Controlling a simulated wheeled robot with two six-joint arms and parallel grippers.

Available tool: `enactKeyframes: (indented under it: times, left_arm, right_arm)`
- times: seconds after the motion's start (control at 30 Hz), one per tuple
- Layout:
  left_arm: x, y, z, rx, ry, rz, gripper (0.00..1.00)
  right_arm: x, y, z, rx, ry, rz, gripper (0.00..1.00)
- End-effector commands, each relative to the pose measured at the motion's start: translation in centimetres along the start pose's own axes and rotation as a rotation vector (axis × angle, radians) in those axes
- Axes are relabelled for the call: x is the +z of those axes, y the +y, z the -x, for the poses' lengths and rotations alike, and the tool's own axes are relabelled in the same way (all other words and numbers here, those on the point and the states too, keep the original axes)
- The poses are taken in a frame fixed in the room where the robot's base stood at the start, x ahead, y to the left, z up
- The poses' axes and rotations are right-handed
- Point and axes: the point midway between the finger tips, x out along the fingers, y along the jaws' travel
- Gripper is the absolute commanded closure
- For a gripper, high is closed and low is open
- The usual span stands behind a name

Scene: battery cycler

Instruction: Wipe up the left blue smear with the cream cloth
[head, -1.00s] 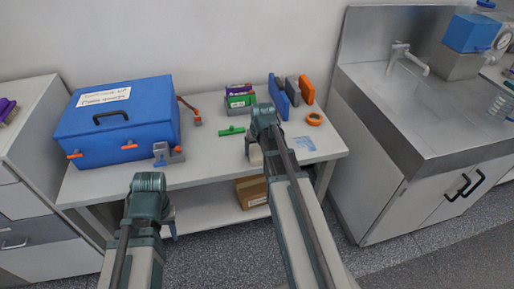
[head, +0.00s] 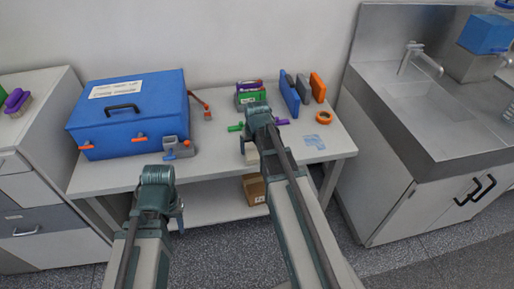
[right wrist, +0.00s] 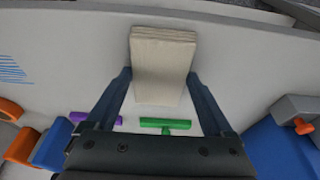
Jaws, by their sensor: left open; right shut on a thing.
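The cream cloth (right wrist: 163,62), a folded block, is held between the fingers of my right gripper (right wrist: 163,88). In the head view a bit of the cloth (head: 252,154) shows below my right gripper (head: 254,146), over the front of the white table. I cannot tell whether it touches the top. One blue smear (head: 314,142) of thin strokes lies on the table right of my right gripper; it also shows at the left edge of the right wrist view (right wrist: 12,70). No other smear is visible; my right arm hides part of the table. My left gripper (head: 178,222) hangs empty before the table.
A blue case (head: 130,120) and a grey clamp (head: 178,148) stand on the table's left. A green tool (head: 236,127) and a purple one (head: 283,122) lie beside my right wrist. An orange tape ring (head: 324,117) lies behind the smear. A sink counter (head: 385,160) stands right.

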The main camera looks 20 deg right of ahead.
Motion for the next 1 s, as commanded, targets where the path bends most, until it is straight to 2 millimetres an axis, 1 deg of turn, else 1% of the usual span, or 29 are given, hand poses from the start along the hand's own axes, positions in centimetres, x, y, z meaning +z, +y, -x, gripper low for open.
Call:
enactKeyframes:
  times: [0.03,0.23,0.57,0.67,1.0]
  left_arm:
    - [0.0,0.0,0.0,0.0,0.0,0.0,0.55]
    - [0.0,0.0,0.0,0.0,0.0,0.0,0.55]
    - [0.0,0.0,0.0,0.0,0.0,0.0,0.55]
    - [0.0,0.0,0.0,0.0,0.0,0.0,0.55]
    - [0.0,0.0,0.0,0.0,0.0,0.0,0.55]
  right_arm:
    - [0.0,-0.5,0.0,-0.001,0.0,0.002,0.58]
    - [0.0,-2.2,0.0,-0.001,0.001,0.002,0.58]
    - [0.0,-2.9,0.0,0.0,0.001,0.0,0.58]
    - [0.0,-3.4,0.0,0.0,0.001,0.001,0.58]
    - [-0.1,-6.1,0.0,0.0,0.001,0.002,0.58]
